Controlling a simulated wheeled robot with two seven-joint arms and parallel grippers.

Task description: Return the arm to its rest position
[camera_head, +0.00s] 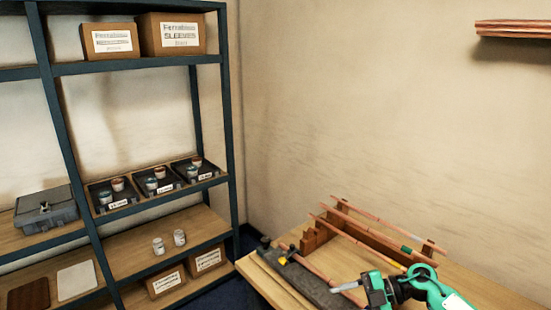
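One green and black arm of mine comes in from the lower right, and I take it as my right arm. Its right gripper (352,287) is over the workbench, in front of the copper pipes. A pale thin piece sticks out to its left; I cannot tell if it is a finger or a held item, nor whether the gripper is open or shut. Copper pipes (375,217) lie across a wooden rack (378,243) on the bench, one with a green band. My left gripper is not in view.
The wooden workbench (262,279) carries a dark grey block (312,285) with a yellow piece. A dark metal shelf (232,130) at left holds boxes, black trays (110,195), small jars and a grey case (46,210). More copper pipes (513,28) sit on the wall, upper right.

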